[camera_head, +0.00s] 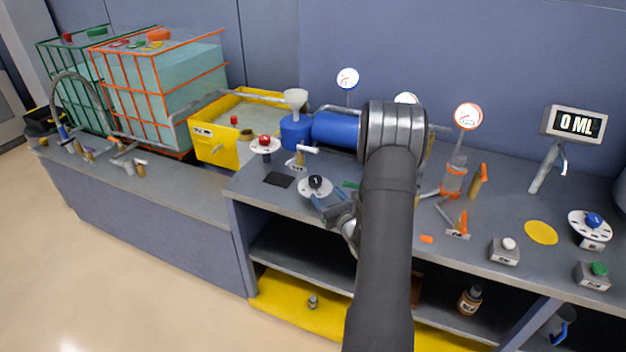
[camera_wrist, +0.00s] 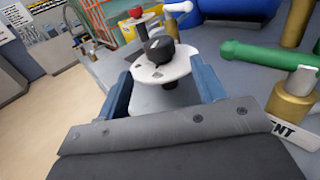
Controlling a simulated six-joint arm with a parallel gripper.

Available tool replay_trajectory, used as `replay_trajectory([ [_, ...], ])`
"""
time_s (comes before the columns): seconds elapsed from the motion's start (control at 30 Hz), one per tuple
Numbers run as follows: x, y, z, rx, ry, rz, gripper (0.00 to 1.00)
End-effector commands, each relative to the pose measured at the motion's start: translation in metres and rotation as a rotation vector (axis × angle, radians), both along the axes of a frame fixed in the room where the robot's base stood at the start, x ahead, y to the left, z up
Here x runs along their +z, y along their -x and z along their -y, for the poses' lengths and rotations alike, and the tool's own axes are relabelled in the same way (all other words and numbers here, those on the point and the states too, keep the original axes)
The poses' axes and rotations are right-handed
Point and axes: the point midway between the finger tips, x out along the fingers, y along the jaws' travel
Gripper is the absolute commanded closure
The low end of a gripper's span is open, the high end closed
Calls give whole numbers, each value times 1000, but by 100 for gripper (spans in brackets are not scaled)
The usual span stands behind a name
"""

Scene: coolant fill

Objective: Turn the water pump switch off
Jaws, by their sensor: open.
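A rotary switch with a black knob (camera_head: 316,182) on a round white plate (camera_head: 309,190) stands near the bench's front edge. In the wrist view the black knob (camera_wrist: 160,50) on its white disc (camera_wrist: 150,70) lies just beyond my fingertips. My gripper (camera_head: 335,208) is open, with blue fingers, and is beside the plate at its front right. In the wrist view my gripper (camera_wrist: 165,88) has its two fingers either side of the disc's stand, with nothing held. No label on this switch can be read. The arm hides part of the bench behind it.
A red-knobbed switch (camera_head: 265,142) stands behind to the left, beside a white-handled valve (camera_head: 301,157). A blue pump (camera_head: 333,129) is at the back. A green-handled valve (camera_wrist: 255,55) is close on the right in the wrist view. A dark flat square (camera_head: 279,180) lies to the left.

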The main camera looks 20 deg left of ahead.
Motion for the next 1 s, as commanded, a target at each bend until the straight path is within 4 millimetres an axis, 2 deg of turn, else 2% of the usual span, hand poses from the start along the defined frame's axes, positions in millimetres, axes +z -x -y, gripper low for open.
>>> replay_trajectory([
  [0.2,0,-31,-39,3,-1,2,37],
  [0.4,0,-53,-64,2,0,1,37],
  [0.6,0,-64,-76,0,1,1,37],
  [0.9,0,-65,-78,0,1,-1,37],
  [1.0,0,-65,-77,0,1,-1,55],
])
